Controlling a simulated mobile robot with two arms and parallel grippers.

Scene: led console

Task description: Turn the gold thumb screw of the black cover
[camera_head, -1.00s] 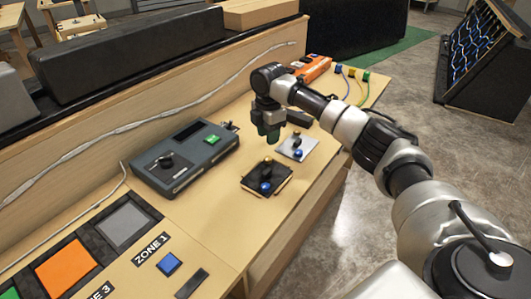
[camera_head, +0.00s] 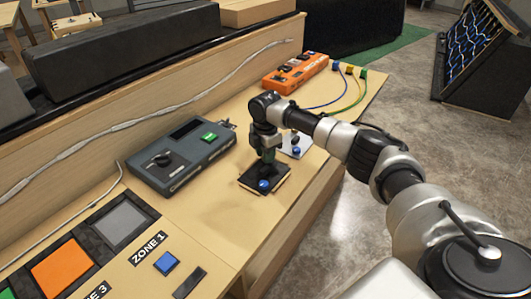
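The black cover (camera_head: 275,189) lies on the wooden bench, with a blue knob (camera_head: 264,184) near its front edge. The gold thumb screw, seen on the cover a second ago, is hidden now behind my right gripper. My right gripper (camera_head: 268,162) points down over the far part of the black cover, at or just above the screw's place. Its fingertips are small and dark here, so I cannot tell whether they are closed on the screw. My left gripper is not in view.
A grey console box (camera_head: 183,155) with a green button stands to the left. An orange block (camera_head: 296,72) is farther back. Bare bench lies in front of the cover.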

